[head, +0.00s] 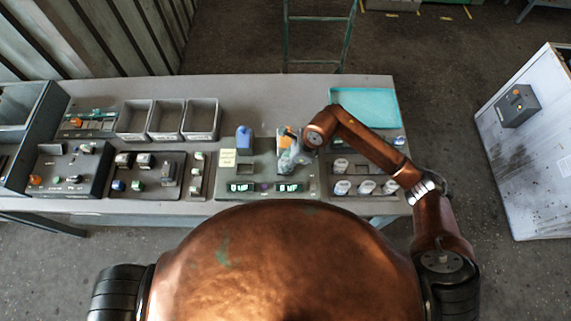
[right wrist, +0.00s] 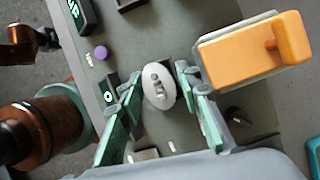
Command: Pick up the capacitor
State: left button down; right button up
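A pale, oval-topped capacitor (right wrist: 158,88) with small terminals on top stands between the two green fingers of my right gripper (right wrist: 160,75) in the right wrist view. The fingers are close on both sides of it; whether they press on it is not clear. In the head view my right gripper (head: 291,158) is low over the right half of the grey test panel (head: 265,173), just in front of the orange block (right wrist: 265,48). The gripper hides the capacitor there. My left gripper is not in view.
More pale capacitors (head: 366,187) stand in a dark tray right of the panel. A blue block (head: 244,138) stands at the panel's left half. Grey bins (head: 167,120) stand further left. A turquoise tray (head: 365,105) lies behind, at the right.

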jog(key=shift+c, duration=0.5)
jog(key=c, duration=0.6)
jog(key=shift+r, duration=0.1)
